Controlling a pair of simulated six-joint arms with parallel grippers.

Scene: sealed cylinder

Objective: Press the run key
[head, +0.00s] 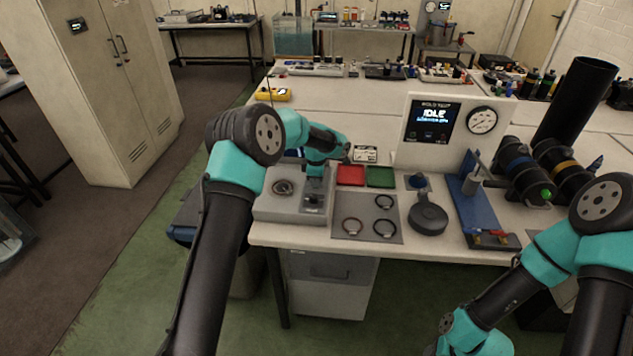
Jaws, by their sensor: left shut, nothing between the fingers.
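A grey box (270,210) sits at the table's near left corner, with a round dark fitting (283,187) on its top. My left gripper (314,203) is shut and empty, pointing down over the right part of this box. Whether its tips touch the box cannot be told. I cannot make out a labelled run key; the gripper hides part of the box top. A white panel (408,129) behind has a dark screen (434,122) that reads IDLE. My right arm comes in at the lower right, and its gripper is not in view.
Right of the box are a red tray (351,175), a green tray (380,177) and a grey mat (343,231) with several rings. Farther right stand a dark round pot (428,218), a blue-based fixture (466,195) and dark cylinders (522,170).

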